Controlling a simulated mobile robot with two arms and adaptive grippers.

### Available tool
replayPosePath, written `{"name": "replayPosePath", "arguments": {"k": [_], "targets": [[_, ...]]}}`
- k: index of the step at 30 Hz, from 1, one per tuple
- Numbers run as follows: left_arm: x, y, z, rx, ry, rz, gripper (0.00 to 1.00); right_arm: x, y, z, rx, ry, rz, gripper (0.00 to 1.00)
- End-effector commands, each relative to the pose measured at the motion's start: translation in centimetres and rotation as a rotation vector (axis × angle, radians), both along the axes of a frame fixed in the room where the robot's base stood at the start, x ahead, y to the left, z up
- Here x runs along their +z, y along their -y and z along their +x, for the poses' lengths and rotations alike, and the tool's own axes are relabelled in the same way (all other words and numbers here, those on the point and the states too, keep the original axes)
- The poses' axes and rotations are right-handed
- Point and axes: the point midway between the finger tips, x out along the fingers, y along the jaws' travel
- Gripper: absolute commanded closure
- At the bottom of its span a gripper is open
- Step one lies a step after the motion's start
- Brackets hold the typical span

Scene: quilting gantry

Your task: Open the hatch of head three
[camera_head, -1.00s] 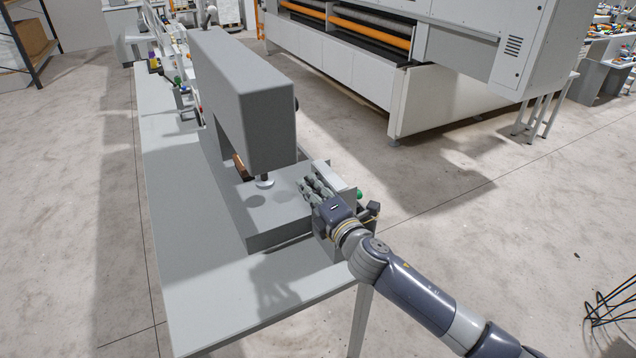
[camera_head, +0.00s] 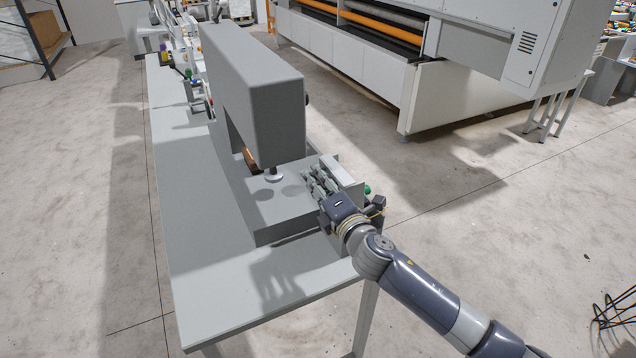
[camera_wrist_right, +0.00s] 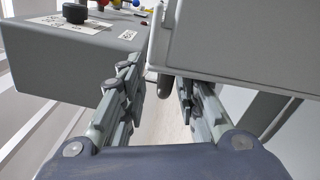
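The grey C-shaped machine head (camera_head: 252,95) stands on the long table. A light box (camera_head: 342,172), also in the right wrist view (camera_wrist_right: 235,35), sits at the near right corner of its base; I cannot tell whether it holds the hatch. A dark rounded peg (camera_wrist_right: 158,85) shows below the box's left edge. My right gripper (camera_head: 318,178) is beside the box. In the right wrist view its fingers (camera_wrist_right: 158,90) are apart, with the peg in the gap between them; contact cannot be made out. My left gripper is out of view.
The table (camera_head: 190,215) runs away to the back left, its near part bare. A grey control box (camera_wrist_right: 65,55) with a black knob (camera_wrist_right: 75,13) lies left of the fingers in the wrist view. A large white machine (camera_head: 440,100) stands behind, across open floor.

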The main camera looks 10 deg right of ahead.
Motion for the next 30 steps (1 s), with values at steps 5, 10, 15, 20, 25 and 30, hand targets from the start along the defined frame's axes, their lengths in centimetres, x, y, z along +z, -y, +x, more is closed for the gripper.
{"name": "replayPosePath", "arguments": {"k": [5, 10, 15, 20, 25, 30], "targets": [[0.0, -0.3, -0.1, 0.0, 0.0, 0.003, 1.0, -0.3, 0.0, -0.1, 0.0, -0.005, 0.0, 0.71], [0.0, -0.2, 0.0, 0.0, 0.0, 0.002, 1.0, -0.4, 0.4, -1.1, 0.0, -0.007, 0.001, 0.71], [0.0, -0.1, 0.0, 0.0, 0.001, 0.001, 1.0, -0.4, 1.3, -3.6, 0.001, -0.007, 0.0, 0.71], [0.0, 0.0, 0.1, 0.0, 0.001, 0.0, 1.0, -0.4, 2.3, -6.6, 0.001, -0.007, -0.001, 0.71], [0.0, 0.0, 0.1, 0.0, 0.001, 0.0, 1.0, -0.3, 3.3, -9.3, 0.0, -0.006, 0.0, 0.71], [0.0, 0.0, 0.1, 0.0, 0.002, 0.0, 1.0, -0.2, 3.9, -10.8, -0.001, -0.003, -0.001, 0.71]]}}
